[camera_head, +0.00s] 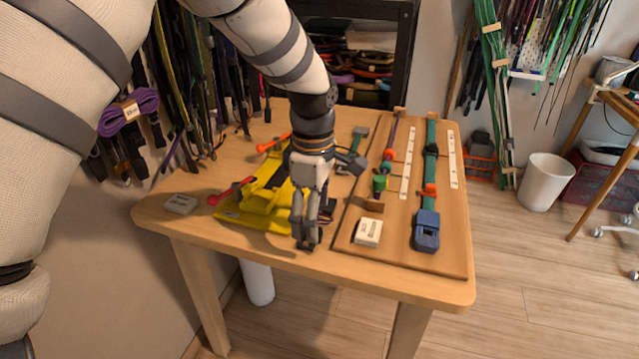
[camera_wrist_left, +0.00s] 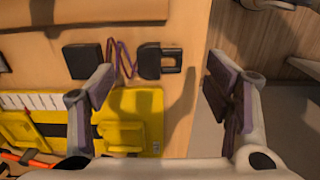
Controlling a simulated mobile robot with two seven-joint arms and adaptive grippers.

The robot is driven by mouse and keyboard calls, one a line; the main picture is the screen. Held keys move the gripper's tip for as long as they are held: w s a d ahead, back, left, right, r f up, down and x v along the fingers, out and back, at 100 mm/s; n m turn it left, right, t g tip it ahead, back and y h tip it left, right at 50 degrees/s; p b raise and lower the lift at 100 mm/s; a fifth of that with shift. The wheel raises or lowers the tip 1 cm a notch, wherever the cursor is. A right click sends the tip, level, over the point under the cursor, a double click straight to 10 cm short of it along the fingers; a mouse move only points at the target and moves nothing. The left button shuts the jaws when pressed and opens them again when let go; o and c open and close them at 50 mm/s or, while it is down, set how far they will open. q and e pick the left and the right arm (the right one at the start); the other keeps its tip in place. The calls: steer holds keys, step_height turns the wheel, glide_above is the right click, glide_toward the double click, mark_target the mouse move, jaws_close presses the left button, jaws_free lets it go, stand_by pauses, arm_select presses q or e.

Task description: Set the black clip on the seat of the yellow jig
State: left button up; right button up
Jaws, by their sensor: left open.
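The yellow jig (camera_head: 262,203) lies on the left part of the table; in the left wrist view its yellow body with a raised block (camera_wrist_left: 124,134) is at lower left. A black clip (camera_wrist_left: 157,62) with a slot lies on the bare wood beside the jig. A purple cord (camera_wrist_left: 123,60) runs from it towards a black block (camera_wrist_left: 82,61). In the head view my gripper largely hides these pieces. My left gripper (camera_head: 305,244) points down near the table's front edge, beside the jig. Its fingers are apart and empty in the left wrist view (camera_wrist_left: 160,88). My right gripper is not in view.
A wooden board (camera_head: 392,245) with cords and a blue buckle (camera_head: 427,230) covers the table's right side. A white block (camera_head: 368,232) sits on it. A small grey block (camera_head: 181,203) lies at the left table edge. Red-handled tools (camera_head: 232,190) rest by the jig.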

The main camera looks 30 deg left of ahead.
arm_select(q)
step_height(320, 180, down, 5)
steer(key=shift+f, duration=0.15)
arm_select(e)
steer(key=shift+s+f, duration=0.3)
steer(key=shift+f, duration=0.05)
arm_select(q)
steer(key=c, duration=1.2)
steer(key=shift+r+p, duration=0.75)
steer(key=shift+r, duration=1.85)
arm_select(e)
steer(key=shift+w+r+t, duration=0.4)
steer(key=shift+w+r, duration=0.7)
arm_select(q)
steer(key=shift+f, duration=0.1)
